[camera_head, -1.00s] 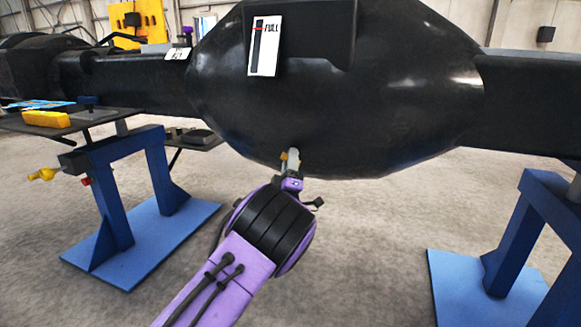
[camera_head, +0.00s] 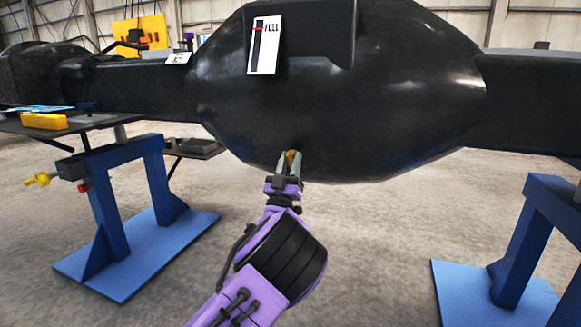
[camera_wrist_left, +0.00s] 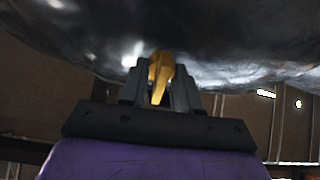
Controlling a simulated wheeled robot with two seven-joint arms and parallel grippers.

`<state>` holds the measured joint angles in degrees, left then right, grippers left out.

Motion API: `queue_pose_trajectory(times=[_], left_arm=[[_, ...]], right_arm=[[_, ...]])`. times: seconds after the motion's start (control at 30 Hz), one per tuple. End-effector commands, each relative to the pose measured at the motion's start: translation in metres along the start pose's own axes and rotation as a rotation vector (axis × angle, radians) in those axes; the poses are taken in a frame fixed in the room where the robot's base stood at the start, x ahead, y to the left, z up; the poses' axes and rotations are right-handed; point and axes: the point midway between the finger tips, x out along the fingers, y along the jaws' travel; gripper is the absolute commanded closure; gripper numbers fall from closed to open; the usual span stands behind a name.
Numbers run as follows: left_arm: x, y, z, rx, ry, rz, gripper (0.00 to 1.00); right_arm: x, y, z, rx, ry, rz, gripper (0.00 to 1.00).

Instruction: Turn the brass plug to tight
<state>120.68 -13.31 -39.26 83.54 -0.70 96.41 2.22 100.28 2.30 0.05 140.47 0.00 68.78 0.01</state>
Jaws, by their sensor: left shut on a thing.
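The brass plug (camera_head: 291,156) sits at the underside of the large black casting (camera_head: 340,100). In the left wrist view the plug (camera_wrist_left: 160,75) shows as a gold piece between the two fingers, with the casting (camera_wrist_left: 230,50) above it. My left gripper (camera_head: 290,163) reaches up from below and is shut on the plug; its fingers (camera_wrist_left: 160,85) stand on both sides of it. The plug's upper end and any thread are hidden against the casting. My right gripper is not in view.
A card marked FULL (camera_head: 264,46) hangs on the casting. Blue stands (camera_head: 105,215) and (camera_head: 525,240) hold it at left and right. A dark tray (camera_head: 70,125) with a yellow block (camera_head: 43,121) is at left. The floor between the stands is clear.

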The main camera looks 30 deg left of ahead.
Motion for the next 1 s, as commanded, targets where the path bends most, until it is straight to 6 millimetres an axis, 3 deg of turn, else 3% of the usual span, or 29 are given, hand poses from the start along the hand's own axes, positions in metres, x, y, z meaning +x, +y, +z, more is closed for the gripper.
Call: queue_pose_trajectory(times=[0.3,0.8,0.83,1.0], left_arm=[[-0.0019,0.0003,0.0024,0.104,-0.005,0.028,0.99],[-0.0016,0.0002,0.0021,0.123,-0.006,0.032,0.99],[-0.0016,0.0002,0.0021,0.123,-0.006,0.032,0.65],[-0.001,0.0002,0.0014,0.122,-0.004,0.031,0.64]], right_arm=[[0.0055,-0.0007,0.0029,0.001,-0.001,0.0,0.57],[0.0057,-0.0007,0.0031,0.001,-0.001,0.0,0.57],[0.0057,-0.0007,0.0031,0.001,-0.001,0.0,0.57],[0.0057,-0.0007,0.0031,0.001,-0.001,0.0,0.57]])
